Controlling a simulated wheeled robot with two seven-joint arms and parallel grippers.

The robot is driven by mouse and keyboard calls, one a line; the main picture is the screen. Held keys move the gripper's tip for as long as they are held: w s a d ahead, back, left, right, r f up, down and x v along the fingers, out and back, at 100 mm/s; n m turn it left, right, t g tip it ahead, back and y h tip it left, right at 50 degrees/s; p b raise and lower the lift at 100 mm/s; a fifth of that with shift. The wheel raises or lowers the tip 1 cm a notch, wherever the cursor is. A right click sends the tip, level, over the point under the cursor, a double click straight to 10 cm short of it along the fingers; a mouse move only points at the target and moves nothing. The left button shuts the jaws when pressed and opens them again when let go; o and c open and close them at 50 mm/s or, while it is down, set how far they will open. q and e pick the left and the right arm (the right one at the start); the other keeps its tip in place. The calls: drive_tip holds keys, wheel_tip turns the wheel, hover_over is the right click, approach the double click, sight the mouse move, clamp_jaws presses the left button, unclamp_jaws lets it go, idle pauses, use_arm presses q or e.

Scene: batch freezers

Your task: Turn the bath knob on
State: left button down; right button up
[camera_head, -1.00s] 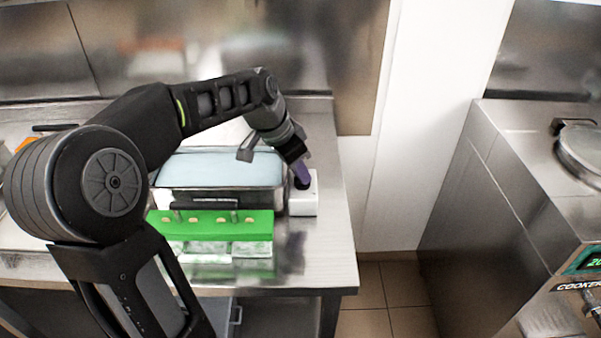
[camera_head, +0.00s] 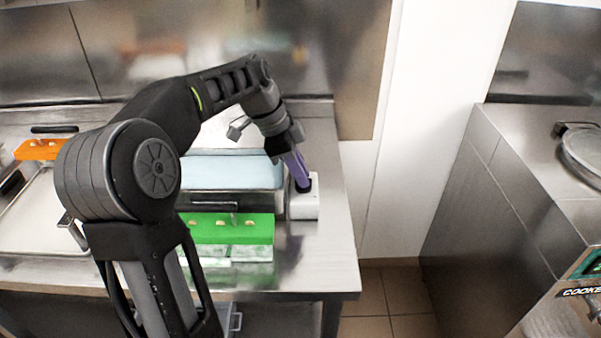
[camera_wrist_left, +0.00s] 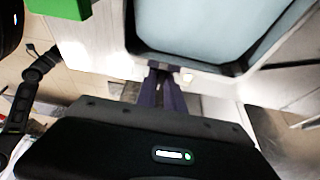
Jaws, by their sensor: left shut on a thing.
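The bath (camera_head: 235,174) is a steel basin with a pale blue surface on the steel counter. At its right end stands a small white box (camera_head: 304,209) with a dark knob (camera_head: 304,187) on top. My left gripper (camera_head: 301,181) reaches down over the box from above left, its purple fingers tilted, and is shut on the knob. The fingers hide part of the knob, and which way it is turned cannot be told. In the left wrist view the purple fingers (camera_wrist_left: 162,84) lie close together beside the bath (camera_wrist_left: 205,30). My right gripper is not in view.
A green rack (camera_head: 235,229) stands in front of the bath. An orange rack (camera_head: 40,149) and a shallow metal tray (camera_head: 30,222) are at the left. A steel cooker (camera_head: 510,200) stands at right, across a floor gap (camera_head: 385,300).

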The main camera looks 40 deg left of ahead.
use_arm(q)
drive_tip(key=c, duration=1.4)
unclamp_jaws()
drive_tip(key=shift+c, duration=0.2)
drive_tip(key=v, duration=0.5)
drive_tip(key=shift+r, duration=0.2)
drive_tip(key=shift+p+v, duration=1)
drive_tip(key=shift+v, duration=0.2)
